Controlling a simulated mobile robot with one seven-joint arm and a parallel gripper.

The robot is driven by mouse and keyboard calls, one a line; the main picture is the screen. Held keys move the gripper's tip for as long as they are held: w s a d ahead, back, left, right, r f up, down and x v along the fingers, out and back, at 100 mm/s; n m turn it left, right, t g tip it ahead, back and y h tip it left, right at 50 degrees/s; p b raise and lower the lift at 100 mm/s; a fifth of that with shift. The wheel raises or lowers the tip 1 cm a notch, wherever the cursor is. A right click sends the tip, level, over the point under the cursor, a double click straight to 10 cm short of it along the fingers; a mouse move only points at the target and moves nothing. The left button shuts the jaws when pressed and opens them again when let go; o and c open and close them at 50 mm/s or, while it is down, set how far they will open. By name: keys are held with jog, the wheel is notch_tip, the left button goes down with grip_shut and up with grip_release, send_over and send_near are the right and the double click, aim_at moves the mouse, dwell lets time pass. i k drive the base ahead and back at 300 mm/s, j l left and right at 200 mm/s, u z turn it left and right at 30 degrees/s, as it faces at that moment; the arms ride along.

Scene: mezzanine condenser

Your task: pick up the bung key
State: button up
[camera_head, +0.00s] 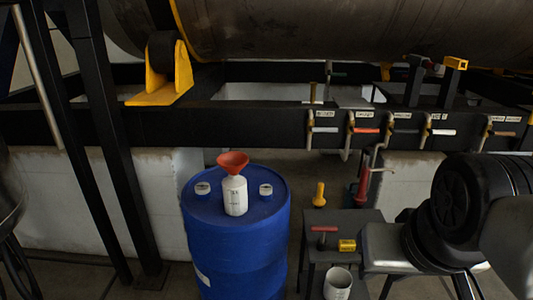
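The bung key (323,230) appears to be the tool with a red T-shaped crossbar and a short dark stem. It is on the small dark table right of the blue drum. My arm comes in from the right, and my gripper (428,288) shows low in the picture, right of the table. Its two dark fingers look spread apart with nothing between them. Their tips are at or past the bottom edge. The gripper is apart from the key.
The dark table (345,218) also bears a yellow box (347,245) and a yellow upright tool (319,195). A white cup (338,284) stands in front. The blue drum (235,245) carries a white bottle (235,196) with a red funnel (233,162). A dark valve beam (250,127) runs behind.

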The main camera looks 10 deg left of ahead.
aim_at(323, 229)
jog(key=i+j+z, duration=0.2)
jog(key=i+j, duration=0.15)
jog(key=i, duration=0.3)
jog(key=i+j+z, duration=0.25)
jog(key=i+j, duration=0.2)
jog(key=i, duration=0.2)
